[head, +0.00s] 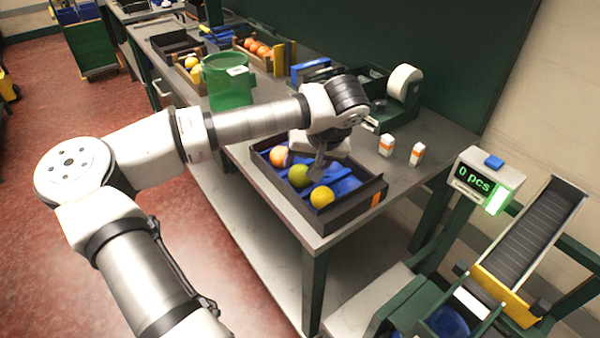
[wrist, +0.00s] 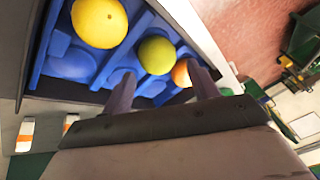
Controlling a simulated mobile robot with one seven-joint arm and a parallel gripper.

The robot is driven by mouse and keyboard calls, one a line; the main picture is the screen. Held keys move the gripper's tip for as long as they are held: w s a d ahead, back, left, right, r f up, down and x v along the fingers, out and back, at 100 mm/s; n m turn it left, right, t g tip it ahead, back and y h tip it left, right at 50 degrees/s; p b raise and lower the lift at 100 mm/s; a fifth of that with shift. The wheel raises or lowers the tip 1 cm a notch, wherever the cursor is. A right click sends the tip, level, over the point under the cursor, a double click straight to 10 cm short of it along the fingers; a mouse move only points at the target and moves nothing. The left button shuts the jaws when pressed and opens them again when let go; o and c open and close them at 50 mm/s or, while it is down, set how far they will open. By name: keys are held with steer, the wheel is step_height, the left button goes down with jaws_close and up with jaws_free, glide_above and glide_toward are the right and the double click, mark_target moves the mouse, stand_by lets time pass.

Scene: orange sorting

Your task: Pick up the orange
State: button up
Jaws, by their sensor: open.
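The dark tray (head: 262,172) with a blue insert stands on the workbench and holds three fruits in a row. An orange-coloured fruit (head: 279,156) sits at the far end, a green one (head: 299,176) in the middle and a yellow one (head: 322,197) at the near end. In the wrist view the yellow fruit (wrist: 100,22) and green fruit (wrist: 156,55) show clearly; the orange-coloured fruit (wrist: 181,74) is partly hidden behind a finger. My gripper (head: 318,168) is open and empty above the tray, close to the green fruit. In the wrist view its fingers (wrist: 162,92) stand apart.
A green bucket (head: 228,82) stands behind the tray to the left. Two small white-and-orange boxes (head: 386,146) (head: 416,155) stand right of the tray. A counter display (head: 474,180) reads 0 pcs beside a conveyor chute (head: 530,235). Crates with fruit (head: 262,60) are farther back.

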mark_target(303, 168)
steer(key=shift+p+x, duration=0.75)
steer(key=shift+x, duration=1.35)
steer(key=shift+s+d+f, duration=0.1)
steer(key=shift+d, duration=0.05)
steer(key=c, duration=0.8)
step_height(303, 168, up, 20)
steer(key=b, duration=0.3)
